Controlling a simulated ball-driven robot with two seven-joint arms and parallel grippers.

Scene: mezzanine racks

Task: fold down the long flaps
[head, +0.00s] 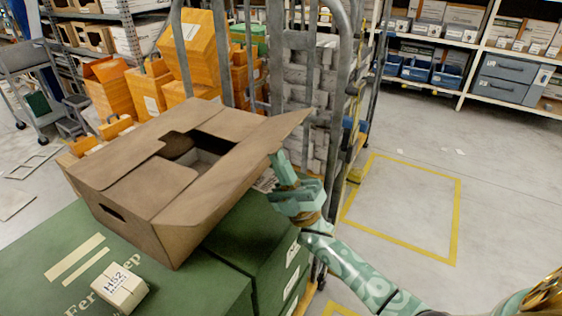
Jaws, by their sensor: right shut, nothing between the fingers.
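A brown cardboard box (130,222) with a hand slot in its side stands on green boxes in the head view. Flaps on its left and far side (115,150) lie inward across the top. A long flap (240,165) along the right side stands tilted, its far corner sticking out beyond the box. A dark opening (200,152) shows between the flaps. My right gripper (277,160) is shut and empty, close beside the outer face of the right flap; I cannot tell whether it touches. My left gripper is out of view.
Green boxes (75,262) bear the carton, with a small white box labelled H52 (120,288) at the front. Orange bins (188,50) and a metal-framed rack (346,75) stand behind. Clear floor with yellow tape (452,218) lies right.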

